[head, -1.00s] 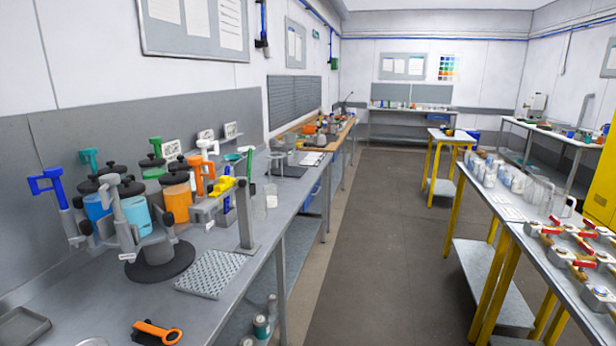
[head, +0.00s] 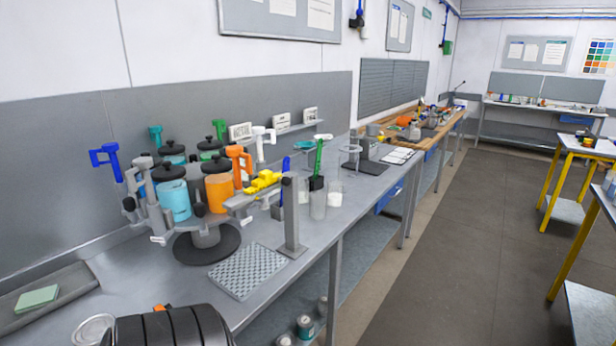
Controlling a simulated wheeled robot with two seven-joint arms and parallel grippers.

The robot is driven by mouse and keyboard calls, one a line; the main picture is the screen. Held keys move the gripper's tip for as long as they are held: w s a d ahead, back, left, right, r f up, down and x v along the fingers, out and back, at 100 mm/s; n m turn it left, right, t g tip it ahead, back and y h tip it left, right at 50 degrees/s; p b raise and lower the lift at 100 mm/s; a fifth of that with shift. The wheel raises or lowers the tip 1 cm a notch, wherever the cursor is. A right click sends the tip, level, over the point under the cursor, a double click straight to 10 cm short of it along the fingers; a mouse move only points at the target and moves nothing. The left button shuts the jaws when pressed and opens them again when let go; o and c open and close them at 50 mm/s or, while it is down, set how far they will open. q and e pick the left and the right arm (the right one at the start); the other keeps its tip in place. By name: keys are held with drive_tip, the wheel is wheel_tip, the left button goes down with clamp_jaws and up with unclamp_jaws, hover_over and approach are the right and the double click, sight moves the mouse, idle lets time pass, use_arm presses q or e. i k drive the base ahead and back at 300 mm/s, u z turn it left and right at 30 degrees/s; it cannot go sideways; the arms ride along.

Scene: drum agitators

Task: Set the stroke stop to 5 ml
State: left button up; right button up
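A carousel on a dark round base (head: 188,252) stands on the left bench. It bears several black-lidded canisters, including an orange canister (head: 219,194) and a light blue canister (head: 173,201). Pump handles rise around it: a blue handle (head: 105,158), a teal handle (head: 156,134), an orange handle (head: 238,160) and a white handle (head: 262,138). A yellow part (head: 264,180) sits on the grey arm at the carousel's right. I cannot make out a stroke stop or any ml marks at this size. Neither gripper is in view; a black ribbed part, probably my arm, shows at bottom left.
A grey post (head: 292,215) stands beside the carousel, with a perforated mat (head: 248,270) in front. A tray (head: 40,298) with a green pad (head: 36,298) lies at left. The aisle floor (head: 430,260) is clear.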

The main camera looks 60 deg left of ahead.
sight(267, 178)
drive_tip(key=u, duration=0.55)
drive_tip(key=i, duration=0.95)
drive_tip(key=u, duration=0.7)
